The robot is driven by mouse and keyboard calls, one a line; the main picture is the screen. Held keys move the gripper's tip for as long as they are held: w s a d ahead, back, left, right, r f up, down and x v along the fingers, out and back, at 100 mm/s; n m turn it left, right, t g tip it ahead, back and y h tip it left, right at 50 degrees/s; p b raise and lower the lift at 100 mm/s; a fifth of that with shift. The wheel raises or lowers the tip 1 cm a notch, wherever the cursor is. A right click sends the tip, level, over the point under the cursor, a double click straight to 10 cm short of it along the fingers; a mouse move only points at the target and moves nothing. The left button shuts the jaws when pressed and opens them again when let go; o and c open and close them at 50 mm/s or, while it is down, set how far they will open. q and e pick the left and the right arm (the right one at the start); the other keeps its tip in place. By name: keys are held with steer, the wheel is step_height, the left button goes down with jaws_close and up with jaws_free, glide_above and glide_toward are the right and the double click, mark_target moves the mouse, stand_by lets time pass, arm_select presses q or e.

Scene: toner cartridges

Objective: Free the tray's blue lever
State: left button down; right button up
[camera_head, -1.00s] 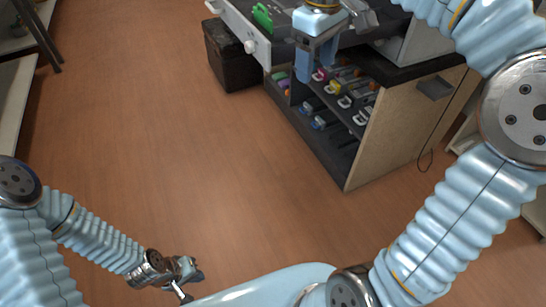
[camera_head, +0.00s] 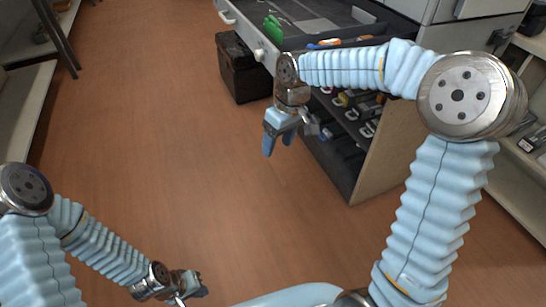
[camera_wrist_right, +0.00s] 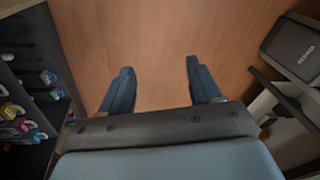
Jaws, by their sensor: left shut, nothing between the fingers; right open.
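The printer's pulled-out tray (camera_head: 228,12) is at the top of the head view, with a green lever (camera_head: 273,28) upright near its front. Orange and blue parts (camera_head: 338,43) show along the tray's near side, partly hidden by my right forearm; I cannot tell which one is the blue lever. My right gripper (camera_head: 281,146) is open and empty, pointing down over the floor in front of the cabinet, apart from the tray. Its two spread fingers show in the right wrist view (camera_wrist_right: 160,70). My left gripper (camera_head: 200,290) is shut and empty, low at the left.
The cabinet (camera_head: 385,165) below the printer holds several toner cartridges on open shelves, also seen in the right wrist view (camera_wrist_right: 45,78). A black bin (camera_head: 245,75) stands left of it. White shelving (camera_head: 525,175) is at the right. The wooden floor (camera_head: 150,130) is clear.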

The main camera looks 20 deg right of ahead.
steer(key=shift+y, duration=0.3)
steer(key=shift+x, duration=2.5)
steer(key=shift+s+a, duration=0.2)
